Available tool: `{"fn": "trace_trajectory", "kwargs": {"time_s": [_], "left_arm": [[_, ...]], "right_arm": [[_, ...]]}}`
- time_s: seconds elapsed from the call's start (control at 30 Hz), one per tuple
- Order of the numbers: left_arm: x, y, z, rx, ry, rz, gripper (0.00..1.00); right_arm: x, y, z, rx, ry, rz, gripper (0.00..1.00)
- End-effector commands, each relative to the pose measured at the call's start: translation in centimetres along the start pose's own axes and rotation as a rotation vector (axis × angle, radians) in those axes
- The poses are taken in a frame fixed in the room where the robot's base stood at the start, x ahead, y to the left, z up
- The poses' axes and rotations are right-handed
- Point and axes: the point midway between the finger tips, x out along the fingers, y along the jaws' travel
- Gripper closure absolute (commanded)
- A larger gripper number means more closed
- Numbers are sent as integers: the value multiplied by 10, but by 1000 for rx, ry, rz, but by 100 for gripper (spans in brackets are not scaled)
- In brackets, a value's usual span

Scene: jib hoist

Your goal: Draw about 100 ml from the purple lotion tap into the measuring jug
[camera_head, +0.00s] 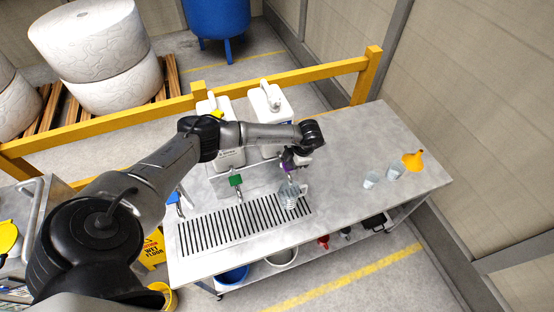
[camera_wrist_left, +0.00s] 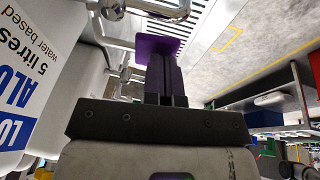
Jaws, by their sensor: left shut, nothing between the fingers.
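The clear measuring jug (camera_head: 290,196) stands upright on the slotted drip grate, below the purple tap (camera_head: 286,169). Its fill level is too small to read. My left gripper (camera_head: 289,163) is at the purple tap, above the jug. In the left wrist view, my left gripper's dark fingers (camera_wrist_left: 165,72) are shut with nothing between them. Their tips reach the flat purple tap handle (camera_wrist_left: 158,46); I cannot tell whether they touch it. Chrome tap parts (camera_wrist_left: 155,8) show beyond the handle. My right gripper is in neither view.
A green tap (camera_head: 236,181) and a blue tap (camera_head: 173,197) are to the left along the bench. White dispensers (camera_head: 268,105) stand behind. Clear cups (camera_head: 370,180) and a yellow funnel (camera_head: 413,160) sit at the right. The bench (camera_head: 340,200) between jug and cups is clear.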

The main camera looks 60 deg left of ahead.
Motion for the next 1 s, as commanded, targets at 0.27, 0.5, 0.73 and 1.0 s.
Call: {"fn": "trace_trajectory", "kwargs": {"time_s": [0.27, 0.5, 0.73, 1.0], "left_arm": [[14, -7, 0, -5, 4, -4, 100], [14, -7, 0, -5, 4, -5, 100], [14, -7, 0, -4, 4, -5, 100], [14, -7, 0, -4, 4, -5, 100]], "right_arm": [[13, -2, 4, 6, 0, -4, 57], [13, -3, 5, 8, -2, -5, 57], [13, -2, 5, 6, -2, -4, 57], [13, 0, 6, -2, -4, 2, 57]]}}
